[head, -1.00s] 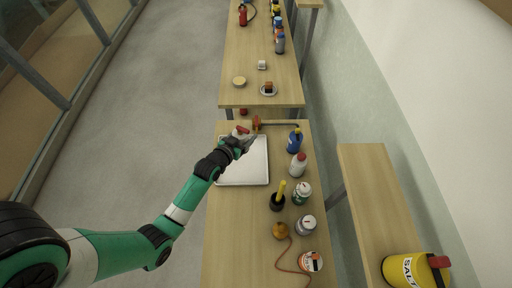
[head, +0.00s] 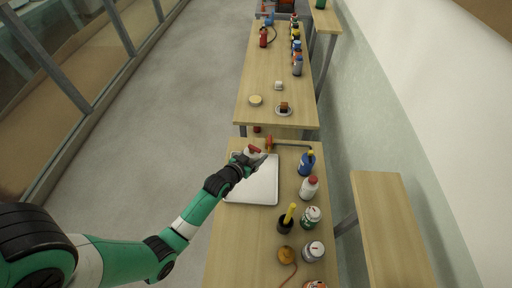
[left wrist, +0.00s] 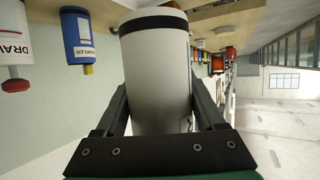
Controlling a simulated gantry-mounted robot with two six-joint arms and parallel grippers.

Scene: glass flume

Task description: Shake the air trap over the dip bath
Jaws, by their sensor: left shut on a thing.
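My left gripper (head: 252,162) is shut on a white cylinder with a black band (left wrist: 157,75), which fills the middle of the left wrist view between the two fingers. I take it for the air trap. In the head view it shows as a small white body with a red top (head: 253,150). The tray looks empty where visible. My right gripper is in neither view.
Right of the tray stand a blue bottle (head: 306,164), a white red-capped bottle (head: 309,189), a yellow-handled dark pot (head: 287,222) and several cans. An orange piece with a dark rod (head: 269,143) lies beyond the tray. A second table (head: 270,70) stands behind.

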